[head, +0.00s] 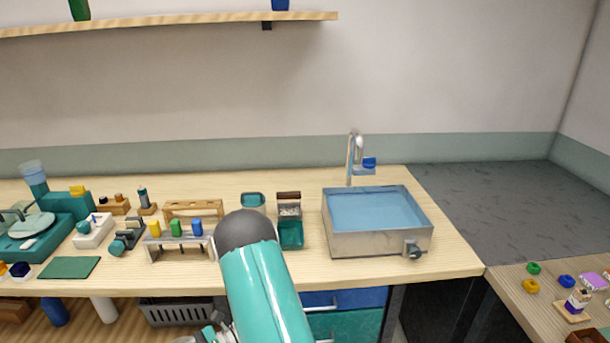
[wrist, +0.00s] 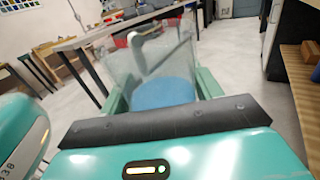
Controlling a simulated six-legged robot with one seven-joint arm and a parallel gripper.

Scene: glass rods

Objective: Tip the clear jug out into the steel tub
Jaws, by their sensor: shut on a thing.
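In the wrist view, the clear jug (wrist: 122,72) sits between the two teal fingers of my gripper (wrist: 160,88), which is shut on it. Something blue (wrist: 164,93) shows in the jug's near part; I cannot tell whether it is liquid or the base. The steel tub (head: 340,244) stands on the bench at right of centre in the head view, with blue water-like filling inside. My arm crosses the lower middle of the head view, left of the tub. The jug and fingertips cannot be made out there.
A tap (head: 354,155) stands behind the tub, and a knob or valve (head: 413,249) is on its front. A small brown and green bin (head: 290,233) and a rack with coloured caps (head: 178,246) stand to its left. The dark grey counter (head: 500,205) to the right is clear.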

